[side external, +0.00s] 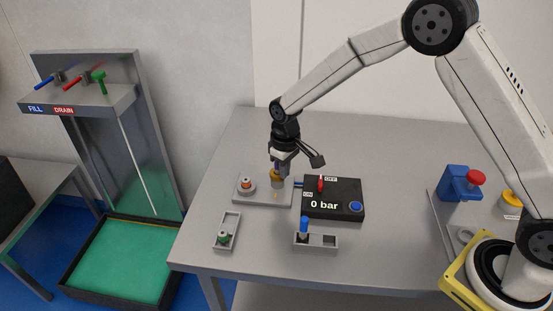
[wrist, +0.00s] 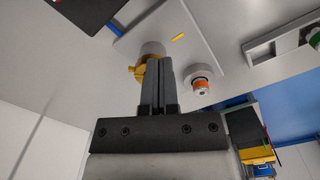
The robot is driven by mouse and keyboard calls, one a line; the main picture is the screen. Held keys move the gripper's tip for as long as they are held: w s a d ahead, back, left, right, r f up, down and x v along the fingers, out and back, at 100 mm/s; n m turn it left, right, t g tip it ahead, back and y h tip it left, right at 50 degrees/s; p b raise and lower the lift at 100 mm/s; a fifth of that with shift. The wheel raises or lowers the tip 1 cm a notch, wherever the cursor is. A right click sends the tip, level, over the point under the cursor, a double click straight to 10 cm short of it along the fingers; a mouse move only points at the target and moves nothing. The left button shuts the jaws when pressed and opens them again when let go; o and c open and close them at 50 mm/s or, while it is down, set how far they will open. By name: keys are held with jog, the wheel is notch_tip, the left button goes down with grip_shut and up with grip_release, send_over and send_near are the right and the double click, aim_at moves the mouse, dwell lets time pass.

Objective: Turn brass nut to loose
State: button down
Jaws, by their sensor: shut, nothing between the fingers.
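The brass nut (side external: 274,175) sits on a grey cylindrical fitting on a grey plate (side external: 262,200), left of the black pressure box. In the wrist view the brass nut (wrist: 140,68) shows beside my fingertips, partly hidden by them. My gripper (side external: 281,165) points down over the fitting, its fingers close together with nothing between them. It also shows in the wrist view (wrist: 160,62). I cannot tell whether the fingers touch the nut.
An orange-ringed fitting (side external: 246,184) stands on the same plate. Grey trays hold a green-topped part (side external: 223,236) and a blue peg (side external: 304,226). The front table area is clear.

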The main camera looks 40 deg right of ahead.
jog(key=shift+f, duration=1.15)
jog(key=shift+w, duration=0.3)
dwell(0.3)
jog(key=shift+w+d, duration=0.1)
jog(key=shift+d, duration=0.7)
jog(key=shift+w+d, duration=0.25)
jog(key=shift+d, duration=0.15)
dwell(0.6)
jog(key=shift+s+d, duration=0.25)
jog(key=shift+s, duration=0.1)
jog(key=shift+r, duration=0.1)
dwell(0.3)
jog(key=shift+r, duration=2.9)
